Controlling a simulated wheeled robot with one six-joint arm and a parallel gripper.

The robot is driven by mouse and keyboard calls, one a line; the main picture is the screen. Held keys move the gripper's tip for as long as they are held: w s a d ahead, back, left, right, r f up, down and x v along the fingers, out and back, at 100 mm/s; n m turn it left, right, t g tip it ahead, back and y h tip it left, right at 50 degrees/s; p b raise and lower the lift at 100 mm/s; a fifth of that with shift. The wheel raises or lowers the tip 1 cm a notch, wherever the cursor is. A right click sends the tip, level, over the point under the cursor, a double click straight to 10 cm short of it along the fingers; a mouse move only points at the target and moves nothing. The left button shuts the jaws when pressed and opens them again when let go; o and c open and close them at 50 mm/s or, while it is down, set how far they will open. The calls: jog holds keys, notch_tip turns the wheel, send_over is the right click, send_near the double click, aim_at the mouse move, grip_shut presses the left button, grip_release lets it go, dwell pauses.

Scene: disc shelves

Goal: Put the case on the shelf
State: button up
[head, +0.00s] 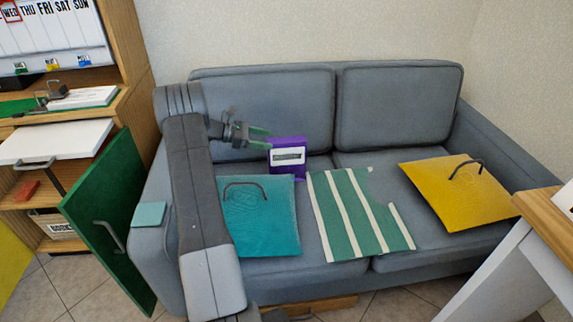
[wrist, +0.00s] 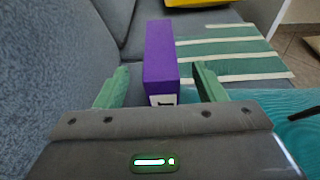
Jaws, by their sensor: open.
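The purple case (head: 287,160) stands upright on the grey sofa seat, near the backrest, with a white label on its front. In the wrist view the case (wrist: 160,60) stands just ahead, roughly between the lines of my two green fingers. My gripper (head: 268,138) is open at the case's upper left in the head view. In the wrist view my gripper (wrist: 163,82) has a finger on each side of the case's near end, with gaps showing. I cannot tell if either finger touches it. A wooden shelf unit (head: 135,55) stands at the left.
A teal panel with a handle (head: 262,225), a striped cloth (head: 350,215) and a yellow panel with a handle (head: 455,190) lie on the sofa (head: 400,110). A green door (head: 100,215) stands open by the shelf unit. A table corner (head: 545,205) is at the right.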

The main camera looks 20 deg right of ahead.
aim_at(280, 141)
jog(key=b+x, duration=0.2)
jog(key=x, duration=0.5)
jog(key=shift+r, duration=0.15)
grip_shut()
